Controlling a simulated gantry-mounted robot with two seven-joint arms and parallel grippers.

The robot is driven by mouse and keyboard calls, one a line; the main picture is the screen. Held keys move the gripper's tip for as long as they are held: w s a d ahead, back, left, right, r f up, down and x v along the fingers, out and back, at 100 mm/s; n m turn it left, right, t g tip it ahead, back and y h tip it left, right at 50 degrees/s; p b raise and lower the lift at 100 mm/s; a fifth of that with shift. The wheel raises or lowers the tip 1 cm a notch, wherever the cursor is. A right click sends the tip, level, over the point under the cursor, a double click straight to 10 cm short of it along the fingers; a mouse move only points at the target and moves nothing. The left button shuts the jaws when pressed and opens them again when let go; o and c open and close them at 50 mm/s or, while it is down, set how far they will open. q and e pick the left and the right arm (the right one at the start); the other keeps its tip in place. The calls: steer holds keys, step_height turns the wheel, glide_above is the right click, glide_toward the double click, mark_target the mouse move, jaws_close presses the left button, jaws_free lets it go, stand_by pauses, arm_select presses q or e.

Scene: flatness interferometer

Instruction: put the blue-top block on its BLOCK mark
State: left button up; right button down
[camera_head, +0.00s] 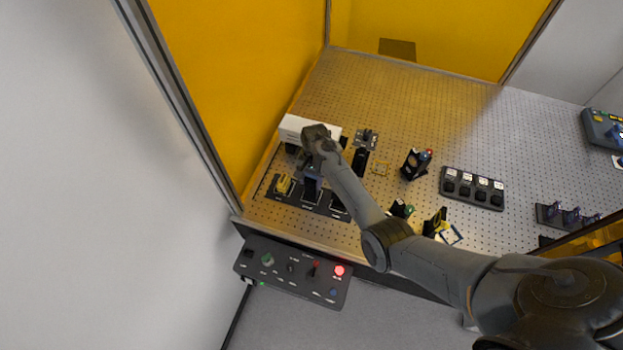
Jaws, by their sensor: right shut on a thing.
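My right arm reaches in from the lower right, and its gripper (311,168) is over the back of a dark tray (325,208) at the left of the perforated table. It is shut on a small block with a grey-blue top (309,174), taken to be the blue-top block; the hand hides much of it. The tray also holds a yellow-topped block (284,185) at its left. A small yellow-outlined square (380,168) lies flat on the table to the right; its lettering is too small to read. My left gripper is not in view.
A white box-shaped unit (296,126) stands close behind the hand. Dark optic mounts (415,163) and a black rack (472,188) stand to the right. A control panel (292,271) hangs at the front edge. The back of the table is clear.

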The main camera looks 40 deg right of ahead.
steer(key=shift+f, duration=0.25)
steer(key=shift+c, duration=1.8)
jaws_free()
steer(key=shift+r+p, duration=0.8)
steer(key=shift+p, duration=0.05)
step_height(320, 180, up, 3)
steer(key=p, duration=0.3)
steer(key=shift+r, duration=1.2)
